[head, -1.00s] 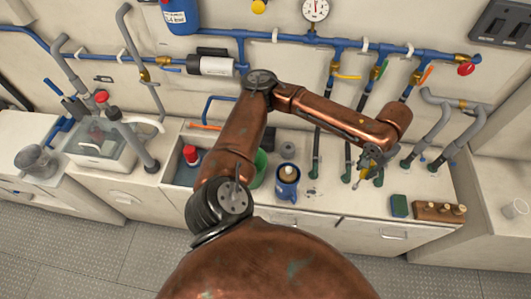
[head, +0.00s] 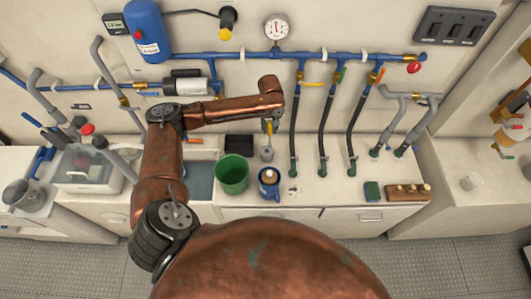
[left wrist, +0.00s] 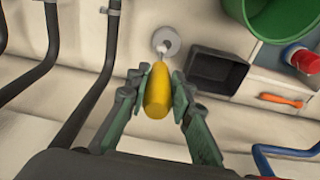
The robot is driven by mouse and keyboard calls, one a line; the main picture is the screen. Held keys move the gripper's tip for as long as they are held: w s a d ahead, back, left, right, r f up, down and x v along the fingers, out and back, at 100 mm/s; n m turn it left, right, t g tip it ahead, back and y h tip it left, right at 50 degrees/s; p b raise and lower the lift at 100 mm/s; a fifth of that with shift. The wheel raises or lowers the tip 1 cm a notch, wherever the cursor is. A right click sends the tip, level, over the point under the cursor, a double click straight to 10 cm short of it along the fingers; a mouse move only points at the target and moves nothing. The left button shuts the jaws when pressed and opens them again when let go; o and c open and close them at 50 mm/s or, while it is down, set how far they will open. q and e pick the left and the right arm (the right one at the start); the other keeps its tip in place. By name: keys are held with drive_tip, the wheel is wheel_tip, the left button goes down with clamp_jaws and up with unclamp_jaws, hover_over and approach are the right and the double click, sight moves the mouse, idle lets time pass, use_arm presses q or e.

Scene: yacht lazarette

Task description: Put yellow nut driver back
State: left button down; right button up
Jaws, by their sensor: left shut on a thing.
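The yellow nut driver (left wrist: 157,90) is between the fingers of my left gripper (left wrist: 156,88), which is shut on its handle. Its thin shaft points at a round grey holder (left wrist: 166,41) in the left wrist view. Whether the tip is inside the holder or just above it, I cannot tell. In the head view the yellow handle (head: 269,128) shows below the left gripper (head: 269,119), above the small grey holder (head: 267,154) on the counter. My right gripper is not in view.
A black open box (head: 239,146), a green bucket (head: 232,174) and a blue mug (head: 269,183) stand close to the holder. Dark hoses (head: 293,135) rise just right of it. A green sponge (head: 373,191) and a wooden block (head: 407,192) lie at the counter's right front.

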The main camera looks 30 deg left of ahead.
use_arm(q)
wheel_tip(320, 180, down, 11)
drive_tip(key=a+p, duration=0.1)
drive_tip(key=shift+w+a+n, duration=0.15)
drive_tip(key=shift+a+n, duration=0.15)
drive_tip(key=c, duration=1.7)
unclamp_jaws()
drive_tip(key=shift+r, duration=0.1)
drive_tip(key=shift+r, duration=0.1)
drive_tip(key=r, duration=0.8)
drive_tip(key=s+r, duration=0.1)
drive_tip(key=r, duration=0.2)
drive_tip(key=shift+d+r, duration=0.25)
drive_tip(key=shift+r, duration=0.15)
